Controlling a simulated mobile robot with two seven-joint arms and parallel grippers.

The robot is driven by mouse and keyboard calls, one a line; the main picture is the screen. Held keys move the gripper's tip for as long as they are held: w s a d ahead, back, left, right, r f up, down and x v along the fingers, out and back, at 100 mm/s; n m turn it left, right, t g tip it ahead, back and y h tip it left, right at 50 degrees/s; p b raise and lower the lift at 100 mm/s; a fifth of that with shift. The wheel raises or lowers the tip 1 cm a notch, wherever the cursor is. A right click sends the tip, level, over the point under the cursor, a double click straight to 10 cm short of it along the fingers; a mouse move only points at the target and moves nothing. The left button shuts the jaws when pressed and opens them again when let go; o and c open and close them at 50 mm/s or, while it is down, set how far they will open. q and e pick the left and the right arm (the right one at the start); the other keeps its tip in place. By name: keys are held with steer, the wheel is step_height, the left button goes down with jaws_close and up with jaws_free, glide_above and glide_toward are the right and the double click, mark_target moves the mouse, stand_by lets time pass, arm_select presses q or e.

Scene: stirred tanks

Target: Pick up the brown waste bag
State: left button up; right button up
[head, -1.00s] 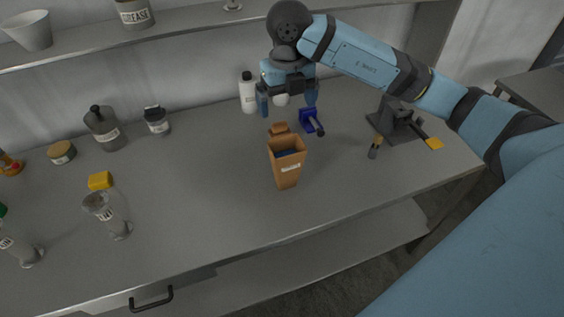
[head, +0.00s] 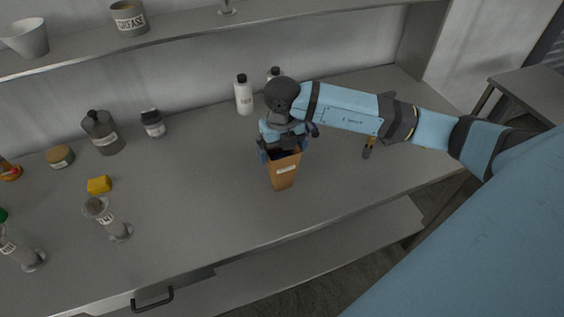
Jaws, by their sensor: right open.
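The brown waste bag (head: 284,175) stands upright on the grey bench, with a white label on its front and a dark opening at the top. My right gripper (head: 283,153) is right over the bag's top, pointing down, with its blue fingers apart at the left and right of the upper rim. The fingers are open; whether they touch the bag I cannot tell. The hand hides the back of the bag's top. My left gripper is not in view.
White bottles (head: 243,95) stand behind the hand. A yellow block (head: 99,185), a grey bottle (head: 101,132) and glass vessels (head: 107,219) are at the left. A shelf (head: 180,44) runs above the back. The bench in front of the bag is clear.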

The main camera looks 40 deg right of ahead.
steer(key=shift+f, duration=0.15)
steer(key=shift+c, duration=0.2)
steer(key=c, duration=0.8)
